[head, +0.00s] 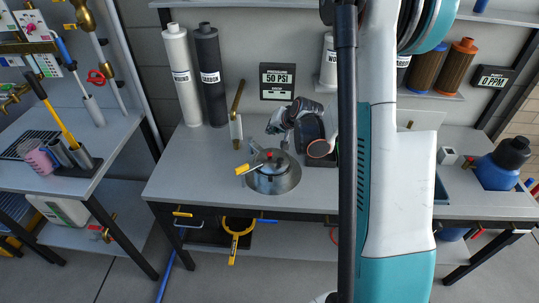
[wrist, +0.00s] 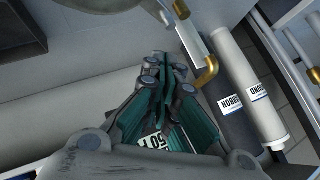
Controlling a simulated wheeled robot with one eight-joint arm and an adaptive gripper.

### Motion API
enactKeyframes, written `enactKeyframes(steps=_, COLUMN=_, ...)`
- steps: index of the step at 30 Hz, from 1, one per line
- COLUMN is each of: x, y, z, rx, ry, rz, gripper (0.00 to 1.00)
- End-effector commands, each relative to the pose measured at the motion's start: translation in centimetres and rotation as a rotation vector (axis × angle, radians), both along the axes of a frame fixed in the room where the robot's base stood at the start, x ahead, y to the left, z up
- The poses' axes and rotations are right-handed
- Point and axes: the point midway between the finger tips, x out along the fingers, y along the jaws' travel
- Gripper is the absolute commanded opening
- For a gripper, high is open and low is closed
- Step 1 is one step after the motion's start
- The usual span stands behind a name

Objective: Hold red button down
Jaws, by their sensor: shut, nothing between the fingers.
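A round metal housing (head: 273,180) is set into the middle bench. A small red spot (head: 268,154), which looks like the red button, shows on its lid near a yellow-handled lever (head: 242,169). My gripper (head: 279,131) is just above and behind the lid in the head view, apart from the red spot as far as I can see. In the wrist view my gripper (wrist: 168,72) has its fingers together and holds nothing. The red button does not show in the wrist view.
A "50 PSI" display (head: 277,81) is on the back wall. White (head: 181,75) and dark (head: 211,75) cylinders stand at the back left, beside a brass-coloured handle (head: 237,97). A blue bottle (head: 500,165) stands at right. The bench front (head: 190,180) left of the housing is clear.

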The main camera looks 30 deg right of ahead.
Motion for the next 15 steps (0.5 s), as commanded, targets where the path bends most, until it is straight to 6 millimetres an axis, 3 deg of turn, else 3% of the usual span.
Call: enactKeyframes(steps=15, x=0.0, y=0.0, z=-5.9, rx=0.0, ry=0.0, rz=0.0, gripper=0.0)
